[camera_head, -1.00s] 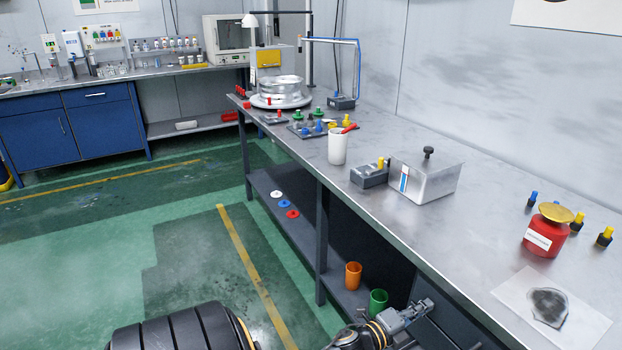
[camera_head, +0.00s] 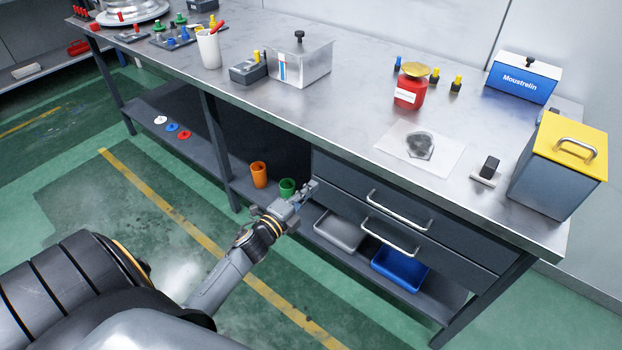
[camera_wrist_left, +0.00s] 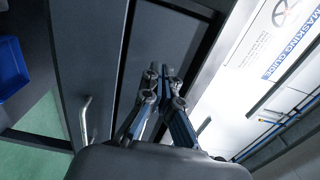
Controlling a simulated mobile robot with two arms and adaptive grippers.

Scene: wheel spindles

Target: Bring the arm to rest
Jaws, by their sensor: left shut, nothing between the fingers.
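My left gripper (camera_head: 306,190) is in front of the workbench (camera_head: 330,115), below the level of its top, near the left end of the drawer fronts. Its fingers are shut with nothing between them. In the left wrist view the closed fingers of my left gripper (camera_wrist_left: 163,72) point toward the dark bench front, with a drawer handle (camera_wrist_left: 84,122) to their left. In the head view the gripper overlaps the area beside a green cup (camera_head: 287,187) on the lower shelf; I cannot tell whether they touch. My right gripper is not in view.
An orange cup (camera_head: 258,175), a grey tray (camera_head: 338,232) and a blue tray (camera_head: 400,270) are on the lower shelf. Drawer handles (camera_head: 398,210) stick out from the bench. A red jar (camera_head: 409,92) and a yellow-lidded box (camera_head: 548,180) stand on top. The green floor (camera_head: 80,205) at left is clear.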

